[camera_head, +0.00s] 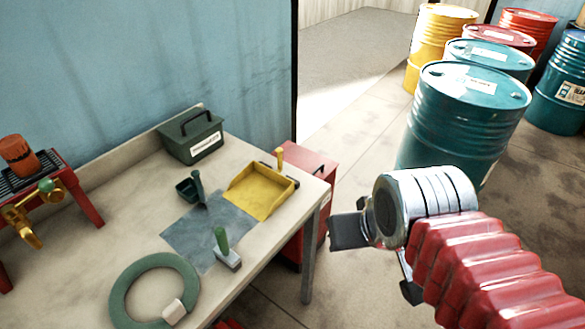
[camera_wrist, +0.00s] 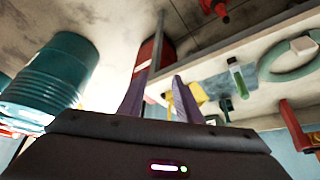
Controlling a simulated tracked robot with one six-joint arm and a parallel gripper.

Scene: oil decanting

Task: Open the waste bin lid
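The waste bin appears to be the red box (camera_head: 312,166) standing on the floor beside the right end of the workbench. Its top looks flat and shut, and the bench and its leg hide part of its body. In the wrist view a red bin (camera_wrist: 150,54) shows beyond the fingers, behind a bench leg. My gripper (camera_head: 377,262) is to the right of the bin and nearer the camera, apart from it. In the wrist view my gripper (camera_wrist: 158,100) has its two fingers spread with nothing between them.
The workbench (camera_head: 92,255) holds a yellow dustpan (camera_head: 260,190), a green toolbox (camera_head: 192,137), a grey cloth (camera_head: 185,238), a green-handled brush (camera_head: 225,250) and a green hose ring (camera_head: 118,295). Several drums, including a teal one (camera_head: 462,120), stand right. Floor between is clear.

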